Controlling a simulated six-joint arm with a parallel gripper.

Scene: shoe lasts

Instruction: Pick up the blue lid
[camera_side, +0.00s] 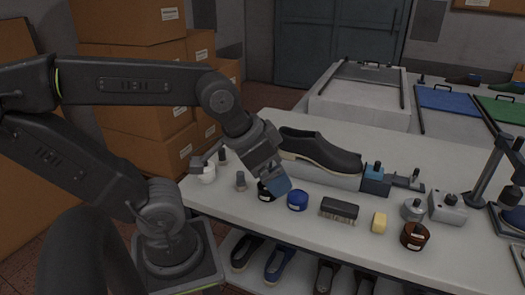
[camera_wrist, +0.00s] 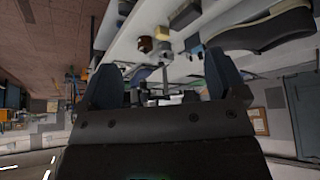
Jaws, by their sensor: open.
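The blue lid (camera_side: 297,200) is a small round blue piece with a pale label on its front, on the white table in the side view. My gripper (camera_side: 277,184) hangs above the table, just up and left of the lid and apart from it in the picture. Its blue fingertips point down and to the right. In the wrist view my gripper (camera_wrist: 164,76) shows two dark blue fingers spread wide with nothing held between them. I cannot make out the lid in the wrist view.
A dark jar (camera_side: 266,191) stands partly behind my fingertips. A brush (camera_side: 339,209), yellow block (camera_side: 379,222) and brown jar (camera_side: 414,236) stand to the right. A dark shoe (camera_side: 318,152) lies behind. The table's front edge is bare.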

